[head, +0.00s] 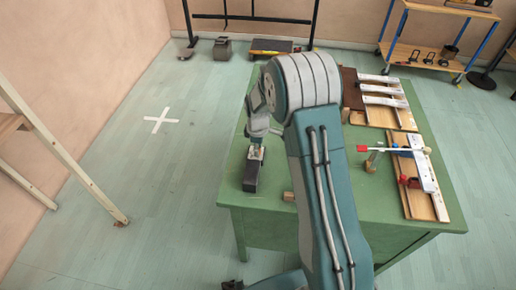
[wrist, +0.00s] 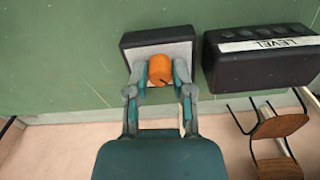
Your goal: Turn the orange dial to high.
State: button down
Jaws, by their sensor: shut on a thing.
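The orange dial (wrist: 159,66) sits on the light top of a small dark box (wrist: 128,42) in the wrist view. A short dark mark shows near its lower right edge. My gripper (wrist: 160,76) is shut on the dial, with one finger on each side of it. In the head view my gripper (head: 257,151) is low over the left part of the green table. The dial itself is too small or hidden to make out there.
A black box labelled "LEVEL" (wrist: 262,72) stands just right of the dial box. On the green table (head: 330,215), boards with white bars (head: 383,100) and a board with red and blue parts (head: 416,170) lie to the right. A chair (wrist: 280,126) shows beyond the table edge.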

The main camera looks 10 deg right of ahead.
jog(key=m, duration=0.4)
jog(key=shift+w, duration=0.1)
jog(key=m, duration=0.4)
jog(key=shift+m, duration=0.3)
jog(key=m, duration=0.4)
jog(key=shift+w+m, duration=0.1)
jog(key=shift+m, duration=2.1)
jog(key=shift+c, duration=2.4)
grip_release()
jog(key=shift+a, duration=0.1)
